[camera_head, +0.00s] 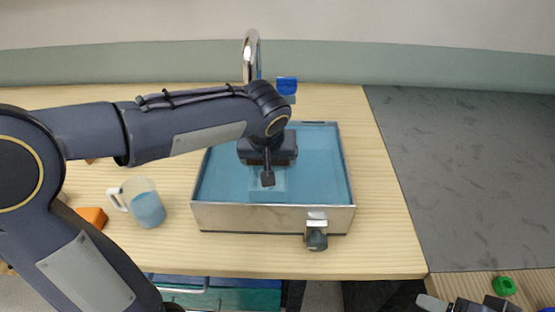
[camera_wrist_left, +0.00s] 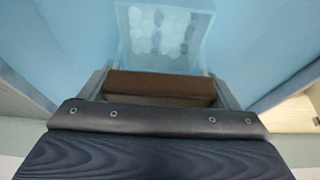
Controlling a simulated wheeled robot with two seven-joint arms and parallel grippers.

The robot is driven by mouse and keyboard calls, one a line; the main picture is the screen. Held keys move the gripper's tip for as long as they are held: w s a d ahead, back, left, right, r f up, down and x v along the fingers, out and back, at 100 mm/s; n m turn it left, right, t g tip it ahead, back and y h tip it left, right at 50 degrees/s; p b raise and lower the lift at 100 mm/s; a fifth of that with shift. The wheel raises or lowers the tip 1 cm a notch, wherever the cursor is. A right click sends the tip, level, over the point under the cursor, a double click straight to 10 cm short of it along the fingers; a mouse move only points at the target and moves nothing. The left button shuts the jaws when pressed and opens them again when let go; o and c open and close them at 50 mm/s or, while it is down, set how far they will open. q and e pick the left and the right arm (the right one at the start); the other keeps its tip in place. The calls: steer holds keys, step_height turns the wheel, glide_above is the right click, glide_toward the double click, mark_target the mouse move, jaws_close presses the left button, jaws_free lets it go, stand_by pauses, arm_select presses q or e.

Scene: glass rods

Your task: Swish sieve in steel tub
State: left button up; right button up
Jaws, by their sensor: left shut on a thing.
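The steel tub (camera_head: 250,218) stands on the wooden table and holds blue water. My left gripper (camera_head: 268,178) reaches down over the middle of the tub. It is shut on the sieve, a pale translucent square box (camera_wrist_left: 165,35) with whitish rounded lumps in it, seen in the left wrist view just beyond the fingers. In the head view the sieve (camera_head: 268,194) is only a faint patch in the water, partly hidden by the gripper. My right gripper (camera_head: 465,305) shows only in part at the bottom right edge; its jaws are unclear.
A clear mug (camera_head: 147,208) with blue liquid stands left of the tub, near an orange block (camera_head: 92,217). A tap (camera_head: 251,50) rises behind the tub and a valve (camera_head: 316,237) sticks out in front. A green ring (camera_head: 504,286) lies lower right.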

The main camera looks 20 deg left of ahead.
arm_select(q)
steer(key=shift+s+a, duration=0.1)
steer(key=shift+a, duration=0.25)
steer(key=shift+w+d, duration=0.25)
steer(key=shift+d, duration=0.55)
steer(key=shift+w+d, duration=0.2)
steer(key=shift+d, duration=0.6)
steer(key=shift+w+d, duration=0.25)
steer(key=shift+d, duration=0.55)
steer(key=shift+s+a+b, duration=0.15)
steer(key=shift+s+a, duration=0.1)
steer(key=shift+a, duration=0.55)
steer(key=shift+s+a+b, duration=0.15)
steer(key=shift+s+a, duration=0.05)
steer(key=shift+a, duration=0.6)
steer(key=shift+s+a+b, duration=0.15)
steer(key=shift+s+a, duration=0.1)
steer(key=shift+a, duration=0.55)
steer(key=shift+w+d, duration=0.25)
steer(key=shift+d, duration=0.55)
steer(key=shift+w+d, duration=0.2)
steer(key=shift+d, duration=0.65)
steer(key=shift+w+d, duration=0.25)
steer(key=shift+d, duration=0.55)
step_height(320, 180, up, 11)
steer(key=p, duration=0.8)
step_height(320, 180, up, 5)
steer(key=p, duration=0.4)
